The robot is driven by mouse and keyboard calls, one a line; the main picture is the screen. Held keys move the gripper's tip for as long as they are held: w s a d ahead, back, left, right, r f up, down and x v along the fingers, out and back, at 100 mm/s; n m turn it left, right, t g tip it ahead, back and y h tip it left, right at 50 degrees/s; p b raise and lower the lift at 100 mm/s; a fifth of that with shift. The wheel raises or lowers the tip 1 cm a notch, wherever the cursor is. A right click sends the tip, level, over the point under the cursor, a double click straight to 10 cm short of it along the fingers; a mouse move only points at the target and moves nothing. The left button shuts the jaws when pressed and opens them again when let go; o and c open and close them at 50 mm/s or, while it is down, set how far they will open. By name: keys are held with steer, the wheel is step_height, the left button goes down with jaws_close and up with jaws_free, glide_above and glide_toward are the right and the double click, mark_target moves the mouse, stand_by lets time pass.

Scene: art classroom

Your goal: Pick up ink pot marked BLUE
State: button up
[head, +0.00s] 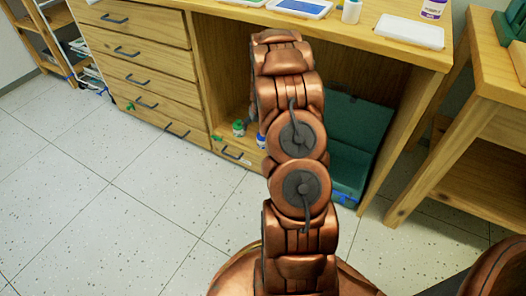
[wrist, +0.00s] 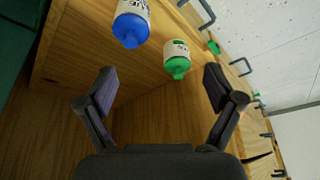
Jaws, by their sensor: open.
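The blue ink pot (wrist: 131,24), a white bottle with a blue cap, shows in the wrist view at the top, left of centre. Dark lettering on its label is cut off by the frame edge and I cannot read it. The green-capped ink pot (wrist: 177,62) is right of it and lower in the picture. My gripper (wrist: 158,82) is open and empty, its fingers apart below both pots in the picture. In the head view the blue pot (head: 261,141) and green pot (head: 238,128) stand on the low cabinet shelf, the blue one partly behind my arm. My gripper is hidden there.
A teal crate (head: 355,130) stands in the cabinet opening, right of my arm. Drawers (head: 140,60) are at left. The wooden desktop (head: 330,32) above holds a white tray (head: 409,32) and a purple-labelled bottle (head: 433,8). A wooden table (head: 490,80) is at right. The floor (head: 100,200) at left is clear.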

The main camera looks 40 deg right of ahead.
steer(key=shift+h, duration=0.3)
steer(key=d+f, duration=0.1)
steer(key=f, duration=0.1)
steer(key=d+f+b, duration=0.1)
steer(key=f, duration=0.1)
steer(key=d+f, duration=0.2)
steer(key=shift+s+d+f+b, duration=0.1)
steer(key=shift+s+f+b, duration=0.05)
steer(key=shift+s+b, duration=0.15)
steer(key=shift+b+x, duration=0.35)
steer(key=shift+x, duration=0.7)
steer(key=shift+w+d+f+b, duration=0.3)
steer(key=shift+w+f+b, duration=0.1)
steer(key=shift+f, duration=0.2)
steer(key=shift+w+b+x, duration=0.25)
steer(key=shift+b+x, duration=0.6)
steer(key=shift+x, duration=1.1)
steer(key=shift+d+r, duration=0.1)
steer(key=shift+c, duration=0.4)
steer(key=c, duration=1.4)
steer(key=shift+c, duration=0.2)
steer(key=shift+r, duration=0.15)
